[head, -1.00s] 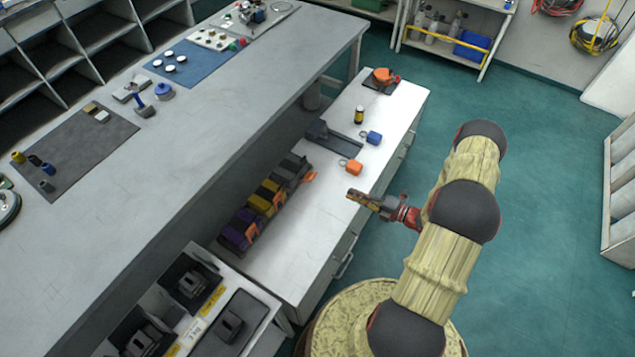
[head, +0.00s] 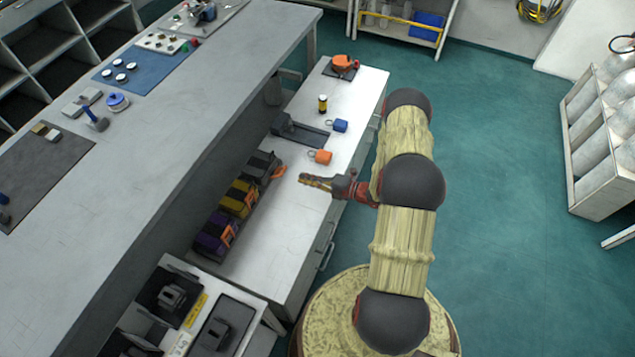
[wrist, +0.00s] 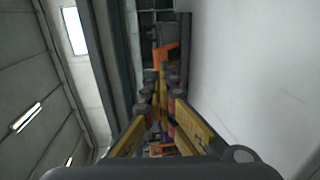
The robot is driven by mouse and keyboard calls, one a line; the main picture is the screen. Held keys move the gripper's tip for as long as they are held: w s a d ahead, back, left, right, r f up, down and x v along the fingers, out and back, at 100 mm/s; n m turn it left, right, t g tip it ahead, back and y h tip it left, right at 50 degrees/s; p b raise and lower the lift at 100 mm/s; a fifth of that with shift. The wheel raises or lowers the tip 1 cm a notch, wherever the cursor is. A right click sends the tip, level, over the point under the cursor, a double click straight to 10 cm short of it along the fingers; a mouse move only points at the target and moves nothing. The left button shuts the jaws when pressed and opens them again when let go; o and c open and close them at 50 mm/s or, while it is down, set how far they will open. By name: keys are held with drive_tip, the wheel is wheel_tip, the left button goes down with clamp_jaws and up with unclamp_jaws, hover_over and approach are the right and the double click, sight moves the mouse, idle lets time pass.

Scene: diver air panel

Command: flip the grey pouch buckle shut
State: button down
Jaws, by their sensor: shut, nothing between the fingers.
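The grey pouch (head: 262,164) is at the far end of a row of pouches along the inner side of the low white counter. Its orange buckle (head: 279,172) sticks out from the pouch toward the counter's open side, apparently raised. In the wrist view an orange piece, apparently this buckle (wrist: 165,52), stands ahead of the fingers against dark grey material. My gripper (head: 302,180) is shut and empty above the counter, pointing left at the buckle, with a small gap in the head view. Contact cannot be judged from the wrist view (wrist: 160,82).
A yellow pouch (head: 238,198) and a purple pouch (head: 213,234) sit nearer in the row. The tall bench (head: 190,130) rises beside the pouches. The counter nearer me is clear.

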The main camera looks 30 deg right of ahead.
sight(277, 172)
drive_tip(key=b+x, duration=0.1)
drive_tip(key=x, duration=0.4)
drive_tip(key=shift+w+a, duration=0.2)
drive_tip(key=shift+w, duration=0.1)
drive_tip(key=shift+w+r+g+p, duration=0.1)
drive_tip(key=shift+r+g+p, duration=0.2)
drive_tip(key=shift+p, duration=0.1)
drive_tip(key=shift+a, duration=0.1)
drive_tip(key=shift+w+a+r+g+h+p, duration=0.15)
drive_tip(key=shift+r+g+h+p, duration=0.3)
drive_tip(key=shift+p, duration=0.5)
